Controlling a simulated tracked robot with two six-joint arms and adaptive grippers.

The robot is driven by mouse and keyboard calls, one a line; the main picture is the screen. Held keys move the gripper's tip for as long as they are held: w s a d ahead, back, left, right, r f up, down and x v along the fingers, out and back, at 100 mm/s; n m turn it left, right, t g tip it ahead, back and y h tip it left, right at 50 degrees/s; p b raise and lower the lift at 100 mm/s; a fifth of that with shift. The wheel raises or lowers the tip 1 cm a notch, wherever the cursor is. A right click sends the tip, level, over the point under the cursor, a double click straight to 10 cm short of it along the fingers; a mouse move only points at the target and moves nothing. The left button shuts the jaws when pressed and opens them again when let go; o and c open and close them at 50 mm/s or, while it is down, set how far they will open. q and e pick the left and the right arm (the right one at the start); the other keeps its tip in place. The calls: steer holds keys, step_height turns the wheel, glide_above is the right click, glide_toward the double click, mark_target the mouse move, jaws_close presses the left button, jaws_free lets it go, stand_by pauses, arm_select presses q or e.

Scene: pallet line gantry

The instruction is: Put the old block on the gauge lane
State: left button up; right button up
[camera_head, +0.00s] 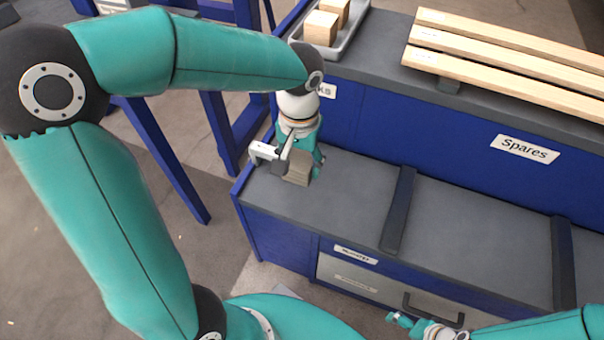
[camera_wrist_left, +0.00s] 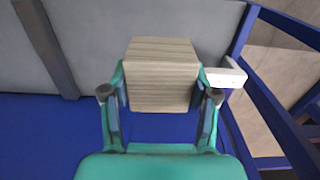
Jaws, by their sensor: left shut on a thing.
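My left gripper (camera_head: 302,160) is shut on a weathered grey-brown wooden block (camera_head: 297,171), at the left end of the grey bench top (camera_head: 350,190). In the left wrist view the block (camera_wrist_left: 160,82) sits between the two fingers (camera_wrist_left: 160,100), its grain showing. I cannot tell whether its underside touches the bench. No readable label marks the gauge lane; dark bars (camera_head: 398,210) divide the bench top into sections. My right gripper (camera_head: 412,325) shows at the bottom, in front of the bench; its jaws are too small to judge.
A white bracket (camera_head: 264,152) is close beside the block at the bench's left end; it also shows in the left wrist view (camera_wrist_left: 232,74). Behind, a higher shelf holds a tray (camera_head: 347,40) with pale blocks (camera_head: 320,28) and planks (camera_head: 500,58). The bench's middle section is clear.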

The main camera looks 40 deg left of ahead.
arm_select(q)
step_height(320, 180, up, 7)
steer(key=shift+f+p, duration=0.1)
steer(key=shift+p, duration=0.7)
steer(key=shift+w+r, duration=0.1)
steer(key=shift+r, duration=0.15)
steer(key=shift+m, duration=0.9)
steer(key=n+p, duration=0.2)
steer(key=p, duration=0.2)
glide_above(261, 191)
step_height(261, 191, down, 15)
steer(key=b, duration=0.4)
steer(key=shift+a+r+b, duration=0.1)
steer(key=shift+r+b, duration=0.05)
steer(key=shift+b, duration=0.25)
steer(key=shift+f+b, duration=0.75)
steer(key=shift+f, duration=1.7)
steer(key=shift+f, duration=0.1)
